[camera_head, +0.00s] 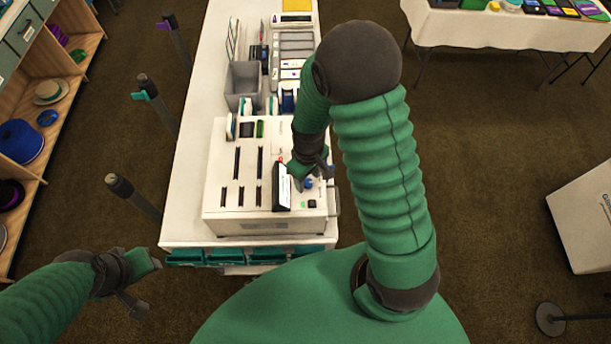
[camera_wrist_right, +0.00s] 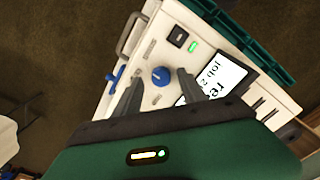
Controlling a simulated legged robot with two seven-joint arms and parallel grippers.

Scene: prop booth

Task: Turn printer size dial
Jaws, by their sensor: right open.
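The white printer (camera_head: 222,190) stands at the near end of the long table, with dark slots in its top. Its blue round dial (camera_head: 308,182) is on the right part of the top; it also shows in the right wrist view (camera_wrist_right: 161,77). My right gripper (camera_wrist_right: 160,82) is open over the printer, one finger on each side of the dial. I cannot tell whether the fingers touch it. In the head view my right gripper (camera_head: 302,172) partly covers the panel. My left gripper (camera_head: 146,282) is off the table at lower left, its jaws unclear.
A tilted screen (camera_wrist_right: 217,77) with text stands close to the dial. A blue-handled lever (camera_wrist_right: 116,74), a black switch (camera_wrist_right: 178,37) and a green light (camera_wrist_right: 193,46) are nearby. A grey bin (camera_head: 242,82) is behind the printer. Posts (camera_head: 133,196) stand left of the table.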

